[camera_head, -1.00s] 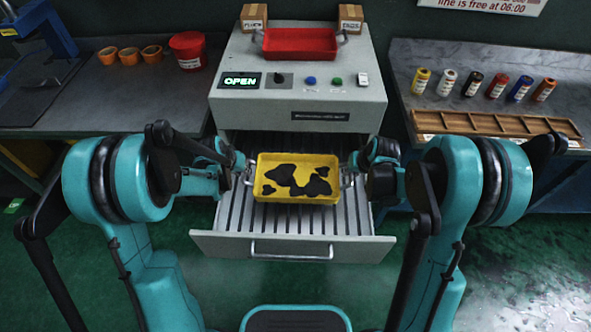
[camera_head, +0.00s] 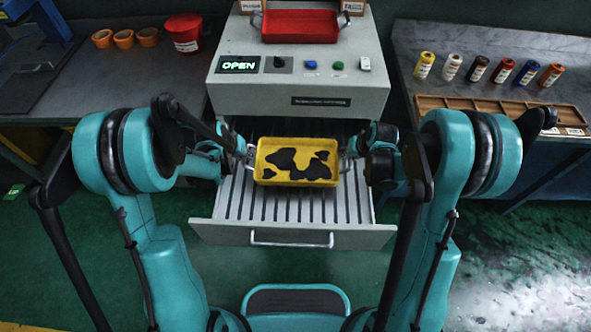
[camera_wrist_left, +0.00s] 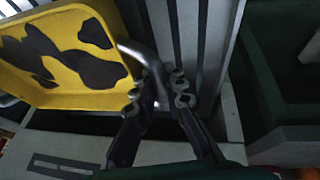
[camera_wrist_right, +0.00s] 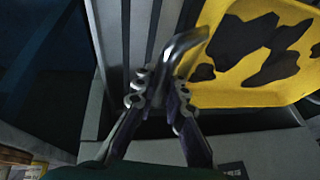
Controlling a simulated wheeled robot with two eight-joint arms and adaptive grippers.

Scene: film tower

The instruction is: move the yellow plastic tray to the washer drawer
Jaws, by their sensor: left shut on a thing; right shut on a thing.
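The yellow plastic tray (camera_head: 295,178), with black patches on its floor, is level over the open slatted washer drawer (camera_head: 230,205). I cannot tell whether it touches the slats. My left gripper (camera_head: 243,156) is shut on the tray's left metal handle; the left wrist view shows its fingers (camera_wrist_left: 162,88) around that handle (camera_wrist_left: 135,50). My right gripper (camera_head: 353,156) is shut on the right handle; the right wrist view shows its fingers (camera_wrist_right: 160,88) on that handle (camera_wrist_right: 185,42). The slats beneath the tray are hidden.
The grey washer (camera_head: 300,95) stands behind the drawer, its display (camera_head: 238,65) reading OPEN. A red tray (camera_head: 300,27) is on top. The left bench holds orange bowls (camera_head: 124,38) and a red tub (camera_head: 184,33). The right bench holds several film canisters (camera_head: 477,68) and a wooden rack (camera_head: 480,108).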

